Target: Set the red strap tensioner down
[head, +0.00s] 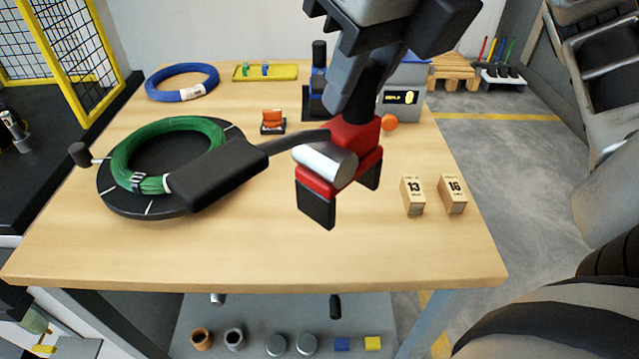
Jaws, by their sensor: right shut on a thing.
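The red strap tensioner (345,153) hangs tilted above the middle of the table (262,262), with a silver cylinder on its front and black blocks below. A black bar with a thick black grip (225,172) reaches left from it, in front of the coil. My right gripper (362,92) comes down from the top, shut on the tensioner's dark upper part; its fingertips are partly hidden. The green coil (128,152) lies on a black round turntable (113,200) at the left, with a dark band and a white tag at its front. My left gripper is not in view.
A blue coil (165,84), yellow tray (285,72), orange-topped item (272,118), blue-and-black device (318,85) and display box (400,97) stand at the back. Wooden blocks 13 (413,196) and 16 (453,195) stand right. The table's front middle is clear.

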